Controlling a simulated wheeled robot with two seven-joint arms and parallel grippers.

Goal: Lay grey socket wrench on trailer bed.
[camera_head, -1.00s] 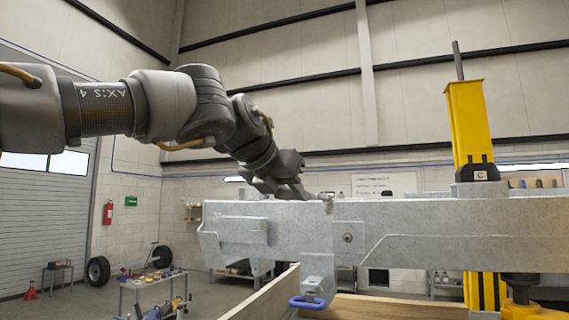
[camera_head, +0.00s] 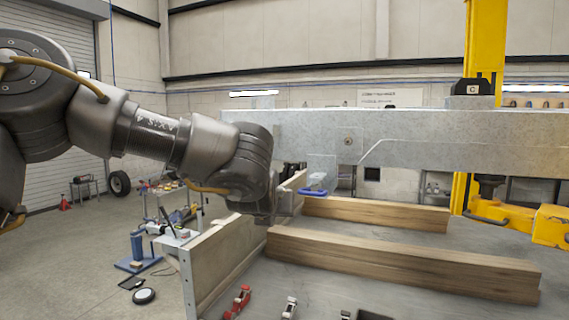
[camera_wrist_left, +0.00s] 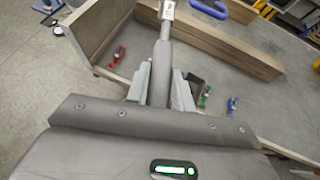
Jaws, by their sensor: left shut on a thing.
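The grey socket wrench (camera_wrist_left: 163,58) shows in the left wrist view. It is a grey handle with a bright metal end at the top of the picture. My left gripper (camera_wrist_left: 160,90) is shut on it, with a finger on each side. In the head view my own wrist hides the fingers and most or all of the wrench. The trailer bed (camera_head: 350,268) is a grey floor with a wooden side board; it also shows in the left wrist view (camera_wrist_left: 222,85). The gripper is above the bed near the side board. My right gripper is in neither view.
Two wooden beams (camera_head: 400,263) lie across the bed. A red tool (camera_head: 238,301) and other small tools lie at its front. A galvanized trailer beam (camera_head: 430,135) with a blue handle (camera_head: 314,192) spans behind. A side board (camera_head: 225,262) edges the bed.

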